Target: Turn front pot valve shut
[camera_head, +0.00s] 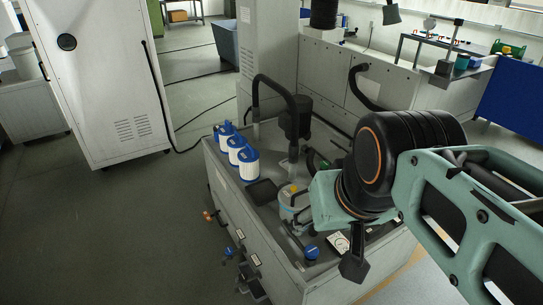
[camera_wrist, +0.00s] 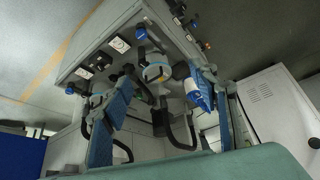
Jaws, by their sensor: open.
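In the wrist view the pot (camera_wrist: 155,72) and this knob (camera_wrist: 140,33) lie beyond my fingers. A second blue knob (camera_wrist: 69,90) shows farther left, by another pot partly hidden by a finger. I cannot tell for certain which knob belongs to the front pot. My gripper (camera_wrist: 172,82) is open and empty, its fingers spread apart and clear of both knobs. In the head view my arm hides its fingertips.
Several blue-and-white filter canisters (camera_head: 247,164) stand at the unit's left edge. A black hose (camera_head: 272,84) arches above the unit. Orange and blue fittings stick out from its side. A white cabinet (camera_head: 97,75) stands far left. The floor between is open.

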